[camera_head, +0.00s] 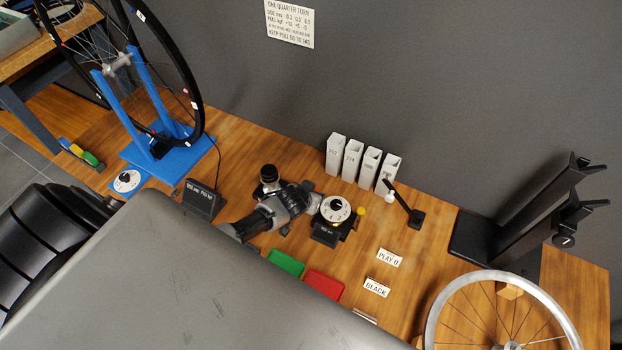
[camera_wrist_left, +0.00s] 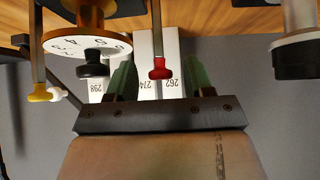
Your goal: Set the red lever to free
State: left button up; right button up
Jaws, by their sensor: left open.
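The white numbered dial (camera_wrist_left: 92,45) with a black knob is left of the red lever; the dial also shows in the head view (camera_head: 336,208). A yellow-knobbed lever (camera_wrist_left: 40,93) is farther left. The red lever is hidden in the head view.
Several white numbered boxes (camera_head: 353,160) stand by the wall behind the dial. A small black stand with a white-tipped arm (camera_head: 414,217) is to the right. Green (camera_head: 285,263) and red (camera_head: 324,284) trays lie in front. A blue wheel stand (camera_head: 180,145) is at left.

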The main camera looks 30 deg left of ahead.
pick_arm(q)
jog(key=p+v, duration=0.1)
jog(key=v, duration=0.9)
jog(key=shift+s+r+p, duration=0.25)
jog(key=shift+s+p, duration=0.05)
pick_arm(e)
jog(key=shift+d+r, duration=0.1)
jog(key=shift+r, duration=0.7)
